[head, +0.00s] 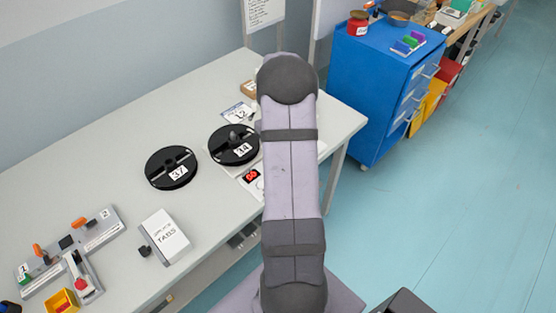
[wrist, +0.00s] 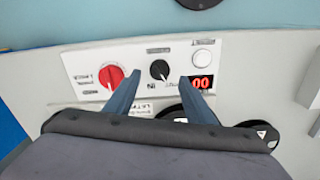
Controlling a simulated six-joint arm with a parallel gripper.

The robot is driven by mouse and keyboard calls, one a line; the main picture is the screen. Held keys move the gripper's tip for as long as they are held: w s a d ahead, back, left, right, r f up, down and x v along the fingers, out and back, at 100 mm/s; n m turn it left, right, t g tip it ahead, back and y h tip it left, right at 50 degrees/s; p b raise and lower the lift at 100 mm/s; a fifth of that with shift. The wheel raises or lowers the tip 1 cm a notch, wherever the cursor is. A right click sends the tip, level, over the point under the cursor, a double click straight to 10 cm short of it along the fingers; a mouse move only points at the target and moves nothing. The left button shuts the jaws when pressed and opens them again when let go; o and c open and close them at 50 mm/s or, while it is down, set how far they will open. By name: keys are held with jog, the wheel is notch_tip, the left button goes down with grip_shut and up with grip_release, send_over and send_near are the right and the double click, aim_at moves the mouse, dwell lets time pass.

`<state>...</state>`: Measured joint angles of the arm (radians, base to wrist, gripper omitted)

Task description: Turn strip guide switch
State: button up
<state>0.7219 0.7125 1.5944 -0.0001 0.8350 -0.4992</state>
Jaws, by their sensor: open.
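In the wrist view a white control panel (wrist: 142,57) carries a red round knob (wrist: 111,78), a smaller black knob (wrist: 159,70) with a pale pointer mark, and a white round button (wrist: 203,58). The small labels are too blurred to tell which one is the strip guide switch. My gripper (wrist: 160,78) is open and empty, its two blue-grey fingers pointing at the panel. The black knob shows between the fingertips; I cannot tell how far off it is. The red knob is left of the left finger. In the head view my arm hides the gripper and most of the panel.
A red lit display (wrist: 201,83) reads 00. Black reels numbered 37 (head: 171,167) and 34 (head: 233,145) lie on the grey table (head: 120,135). A white tabs box (head: 165,237) and a splicing fixture (head: 95,233) stand front left. A blue cabinet (head: 372,85) stands beyond.

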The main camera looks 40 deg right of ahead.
jog(key=shift+f+p, duration=0.65)
jog(key=shift+f, duration=1.85)
jog(key=c, duration=1.1)
